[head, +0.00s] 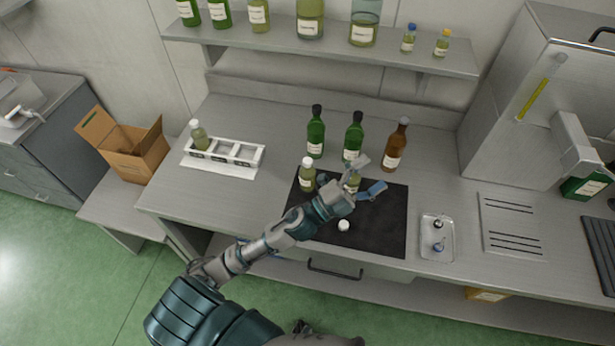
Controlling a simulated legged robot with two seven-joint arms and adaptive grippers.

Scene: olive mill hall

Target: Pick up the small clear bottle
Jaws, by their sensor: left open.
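A small clear bottle (352,182) with yellow-green contents and a white label stands at the back of the black mat (383,235), partly hidden by my left gripper (367,177). That gripper is open, its fingers at the bottle's right and upper side; I cannot tell whether they touch it. A similar small clear bottle (307,177) with a white cap stands on the mat to the left. A loose white cap (343,226) lies on the mat in front. My right gripper is not in view.
Two green bottles (316,135) and a brown bottle (395,147) stand behind the mat. A white rack (247,154) at the left holds another small bottle (200,137). A metal tray (437,248) lies right of the mat, and a steel machine (520,110) stands farther right.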

